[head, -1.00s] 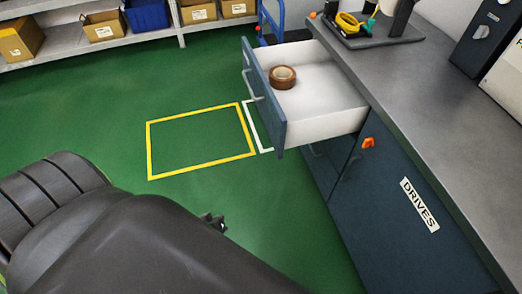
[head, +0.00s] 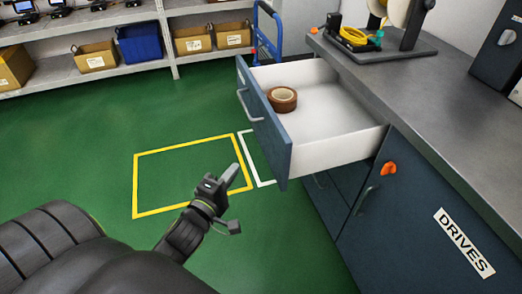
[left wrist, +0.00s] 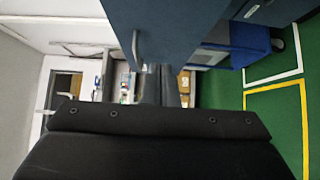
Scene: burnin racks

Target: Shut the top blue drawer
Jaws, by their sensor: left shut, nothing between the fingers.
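The top blue drawer (head: 268,130) is pulled well out of the cabinet, showing its white inside. Its grey bar handle (head: 248,105) is on the front panel. A brown tape roll (head: 282,99) lies in the drawer. My left gripper (head: 234,170) is shut and empty, in front of the drawer front and to its left in the head view, with a visible gap. In the left wrist view the blue drawer front (left wrist: 175,28) and its handle (left wrist: 137,48) lie beyond the gripper's fingertips (left wrist: 160,70). My right gripper is not in view.
The grey worktop (head: 425,110) above the drawer carries a spool stand (head: 378,46). The lower cabinet door bears a DRIVES label (head: 464,243) and an orange knob (head: 389,168). A blue trolley (head: 268,35) stands behind the drawer. The green floor within the yellow outline (head: 185,180) is clear.

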